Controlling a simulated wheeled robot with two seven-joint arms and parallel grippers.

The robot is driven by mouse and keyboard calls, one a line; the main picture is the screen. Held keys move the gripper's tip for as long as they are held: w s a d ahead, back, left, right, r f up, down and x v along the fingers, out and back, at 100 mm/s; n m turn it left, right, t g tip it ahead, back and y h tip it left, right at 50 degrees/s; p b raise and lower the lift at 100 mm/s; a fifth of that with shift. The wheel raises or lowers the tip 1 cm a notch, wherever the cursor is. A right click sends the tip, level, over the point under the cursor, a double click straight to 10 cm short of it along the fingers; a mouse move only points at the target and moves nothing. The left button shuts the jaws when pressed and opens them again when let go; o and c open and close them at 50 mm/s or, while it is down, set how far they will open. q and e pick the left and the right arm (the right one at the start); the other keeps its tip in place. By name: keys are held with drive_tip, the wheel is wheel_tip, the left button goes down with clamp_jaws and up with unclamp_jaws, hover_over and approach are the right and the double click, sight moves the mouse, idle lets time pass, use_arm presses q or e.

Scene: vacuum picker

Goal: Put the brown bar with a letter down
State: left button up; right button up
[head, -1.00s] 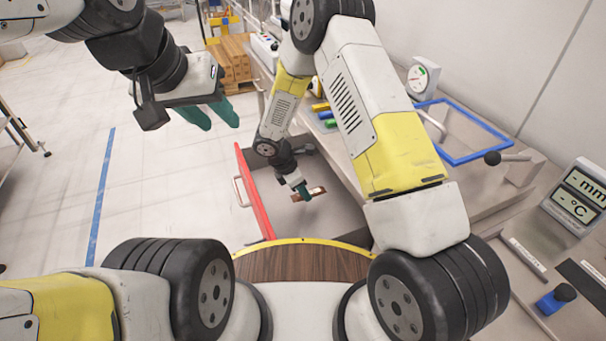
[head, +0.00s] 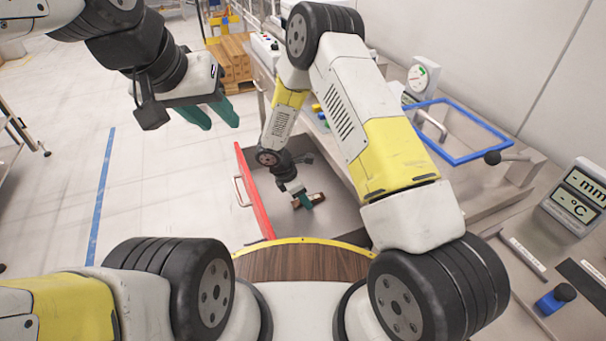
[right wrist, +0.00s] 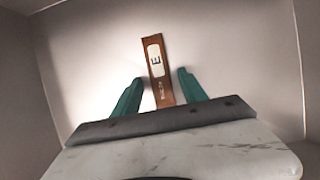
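The brown bar (right wrist: 164,86) with a white label and a letter "E" lies in the open grey drawer (head: 340,222). In the right wrist view it lies between the green fingers of my right gripper (right wrist: 160,76); a gap shows on each side of it, so the gripper is open around it. In the head view my right gripper (head: 304,201) is low in the drawer and partly covers the bar (head: 317,197). My left gripper (head: 221,125) is open and empty, above the floor at upper left, away from the drawer.
The drawer has a red front (head: 257,195) with a handle. The bench beside it bears a blue frame (head: 468,159), a dial gauge (head: 422,76) and a display (head: 579,196). The drawer floor around the bar is mostly clear.

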drive_tip(key=v, duration=1.2)
drive_tip(key=d+r+m+y, duration=0.1)
drive_tip(key=d+r+m, duration=0.45)
drive_tip(key=r, duration=0.55)
drive_tip(key=s+d+r+m+y, duration=0.1)
drive_tip(key=s+d+r+m, duration=0.2)
drive_tip(key=r, duration=0.2)
drive_tip(key=s+d+r+m+y, duration=0.1)
drive_tip(key=s+d+r+m, duration=0.1)
drive_tip(key=d+r, duration=0.3)
drive_tip(key=s+d+r+m+t+y, duration=0.1)
drive_tip(key=s+d+r+m+t, duration=0.1)
drive_tip(key=s+r+m, duration=0.3)
drive_tip(key=s+d+r+m+t+y, duration=0.2)
drive_tip(key=s+r+m, duration=0.4)
drive_tip(key=s, duration=0.5)
drive_tip(key=shift+d+r, duration=0.4)
drive_tip(key=shift+d, duration=0.05)
use_arm(q)
drive_tip(key=shift+c, duration=0.5)
use_arm(e)
drive_tip(key=shift+m, duration=0.25)
